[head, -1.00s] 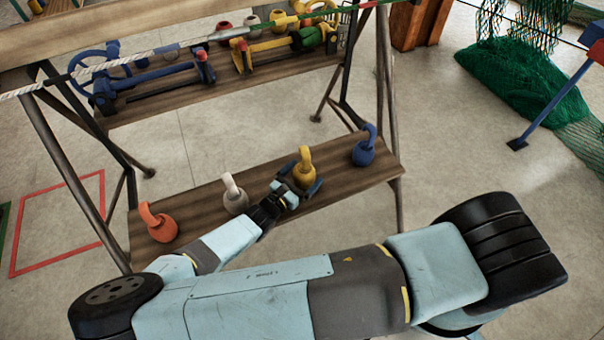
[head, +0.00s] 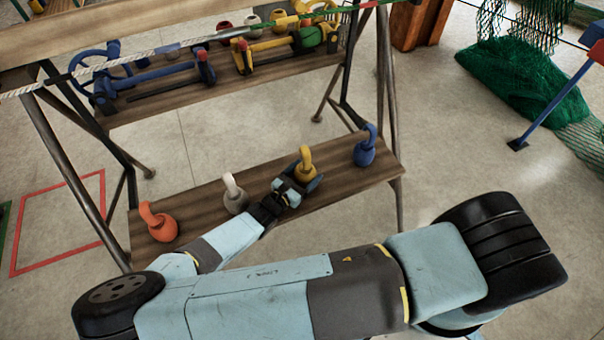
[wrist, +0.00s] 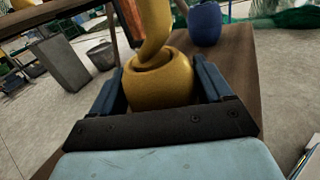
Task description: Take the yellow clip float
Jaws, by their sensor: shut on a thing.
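The yellow clip float (head: 305,155) stands upright on the lower wooden shelf (head: 190,202), between a white float and a blue float. It has a round body and a hooked top. In the wrist view its yellow body (wrist: 160,84) fills the space between my two dark fingers, one on each side. My gripper (head: 304,181) is shut on the yellow clip float from the front. In the head view my gripper hides its lower part. I cannot tell whether its base touches the shelf.
On the same shelf are an orange float (head: 157,222), a white float (head: 234,194) and a blue float (head: 365,147), which also shows in the wrist view (wrist: 205,24). An upper shelf (head: 150,104) with blue and yellow gear and a stretched rope is behind. Green netting (head: 520,85) lies at right.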

